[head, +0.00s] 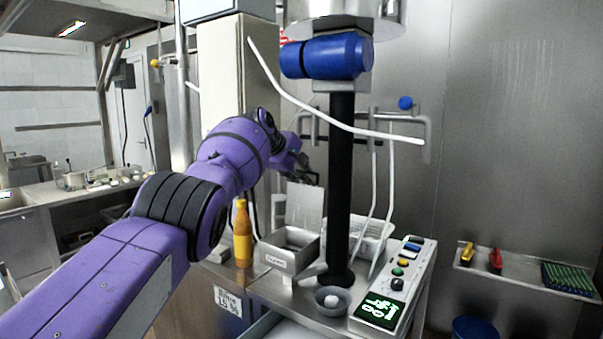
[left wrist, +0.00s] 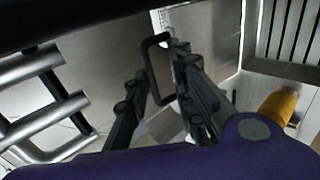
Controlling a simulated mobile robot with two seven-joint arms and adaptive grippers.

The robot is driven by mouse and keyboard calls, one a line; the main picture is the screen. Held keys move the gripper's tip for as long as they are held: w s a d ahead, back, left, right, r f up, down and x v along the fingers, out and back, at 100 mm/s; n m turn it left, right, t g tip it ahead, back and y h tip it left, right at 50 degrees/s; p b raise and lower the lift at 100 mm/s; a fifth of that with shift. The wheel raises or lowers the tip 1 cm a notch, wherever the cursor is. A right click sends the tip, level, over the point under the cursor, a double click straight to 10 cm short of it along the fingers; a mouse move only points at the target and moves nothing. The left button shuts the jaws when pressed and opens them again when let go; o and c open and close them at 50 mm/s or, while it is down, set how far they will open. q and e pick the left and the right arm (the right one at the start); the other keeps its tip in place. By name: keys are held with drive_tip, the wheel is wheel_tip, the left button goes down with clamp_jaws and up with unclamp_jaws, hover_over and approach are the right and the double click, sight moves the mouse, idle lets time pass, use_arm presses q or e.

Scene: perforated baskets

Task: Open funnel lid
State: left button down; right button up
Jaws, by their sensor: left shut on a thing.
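An open-topped metal box (head: 280,262) with a small label stands on the steel counter. A pale flat panel, which looks like its lid (head: 304,208), stands upright at the box's back edge. My left gripper (head: 308,172) is above this panel, small and partly hidden by my purple arm. In the left wrist view, my left gripper (left wrist: 165,100) has its two dark fingers on either side of a black, squared handle (left wrist: 151,70). It is shut on this handle, on a grey metal surface. The exact finger contact is hard to see. My right gripper is not in view.
An orange bottle (head: 242,235) stands left of the box. A black column (head: 341,180) rises close to its right. A white perforated basket (head: 365,237), a small bowl (head: 333,299) and a control panel (head: 395,285) stand farther right. A side shelf (head: 515,268) holds small items.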

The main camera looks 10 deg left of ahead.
use_arm(q)
drive_tip(key=shift+w+d+r, duration=0.2)
drive_tip(key=shift+d+r, duration=0.05)
drive_tip(key=shift+r, duration=0.15)
drive_tip(key=c, duration=1.9)
unclamp_jaws()
drive_tip(key=shift+f, duration=0.3)
drive_tip(key=shift+r, duration=0.1)
